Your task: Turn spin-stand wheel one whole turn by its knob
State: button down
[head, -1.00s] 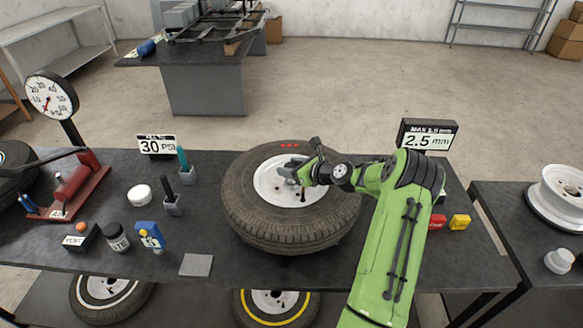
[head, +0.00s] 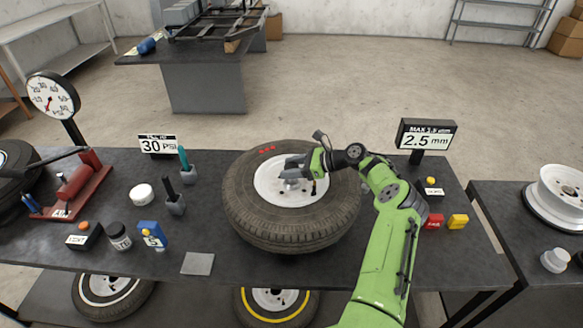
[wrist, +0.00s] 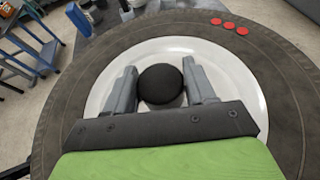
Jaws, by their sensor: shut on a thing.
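The spin-stand wheel (head: 285,232) lies flat on the dark bench, a black tyre around a white rim. Three red dots mark its tyre at the far side, left of the middle (head: 267,150); they show at the upper right in the wrist view (wrist: 229,26). The round black knob (wrist: 160,86) stands over the rim between the two grey fingers in the wrist view. My gripper (head: 291,172) is over the rim, shut on the knob. In the head view the fingers largely hide the knob. The stand under the wheel is hidden.
A display reading 2.5 mm (head: 427,140) stands behind my arm, with red (head: 433,221) and yellow (head: 458,221) blocks to its front. Left of the wheel are tool holders (head: 174,203), a white puck (head: 142,195) and a grey plate (head: 197,263). A gauge (head: 53,97) stands far left.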

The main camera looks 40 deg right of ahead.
jog(key=shift+f+n+g+y+b, duration=0.1)
jog(key=shift+n+g+y+b, duration=0.5)
jog(key=shift+n+g+b, duration=0.15)
jog(key=shift+n+g, duration=0.25)
jog(key=shift+c, duration=2.4)
grip_release()
